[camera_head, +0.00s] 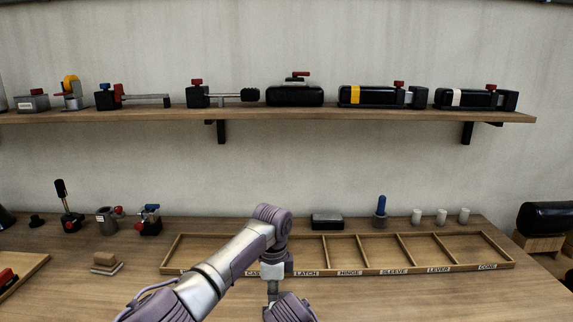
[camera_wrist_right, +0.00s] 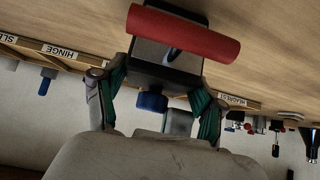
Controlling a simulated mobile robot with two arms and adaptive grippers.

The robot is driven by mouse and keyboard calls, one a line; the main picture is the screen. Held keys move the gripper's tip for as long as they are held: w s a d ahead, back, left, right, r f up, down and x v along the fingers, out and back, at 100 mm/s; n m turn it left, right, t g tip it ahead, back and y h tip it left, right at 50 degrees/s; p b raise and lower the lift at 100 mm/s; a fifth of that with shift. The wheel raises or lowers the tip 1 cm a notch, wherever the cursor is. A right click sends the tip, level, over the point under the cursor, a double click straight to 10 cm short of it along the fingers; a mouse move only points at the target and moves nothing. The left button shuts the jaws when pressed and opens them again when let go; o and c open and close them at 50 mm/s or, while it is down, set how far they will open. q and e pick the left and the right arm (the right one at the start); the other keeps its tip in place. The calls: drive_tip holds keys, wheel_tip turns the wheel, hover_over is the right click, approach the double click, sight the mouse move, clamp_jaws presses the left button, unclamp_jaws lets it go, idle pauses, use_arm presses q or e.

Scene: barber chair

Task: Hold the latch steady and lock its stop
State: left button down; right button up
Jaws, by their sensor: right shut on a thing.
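In the right wrist view, a black block with a metal face, a thick red bar and a blue knob (camera_wrist_right: 165,58) is between the fingers of my right gripper (camera_wrist_right: 160,86). It appears to be the latch; I cannot tell which part is its stop, or whether the block touches the table. My right gripper is shut on it, with green-padded fingers on either side. In the head view my left arm reaches in from the lower left and bends down at the bottom middle, where my left gripper (camera_head: 288,309) is partly cut off. Its fingertips do not show clearly. My right gripper is outside the head view.
A labelled wooden tray (camera_head: 489,268) spans the table's middle. Behind it stand a black box (camera_head: 327,221), a blue-handled piece (camera_head: 380,209) and several white cylinders. Small fixtures (camera_head: 108,220) stand at the left. A wall shelf (camera_head: 300,114) above carries several devices.

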drive_tip(key=shift+s, duration=0.1)
use_arm(q)
wheel_tip(320, 180, up, 6)
drive_tip(key=shift+d+f, duration=0.1)
drive_tip(key=shift+d, duration=0.05)
use_arm(e)
drive_tip(key=o, duration=1.9)
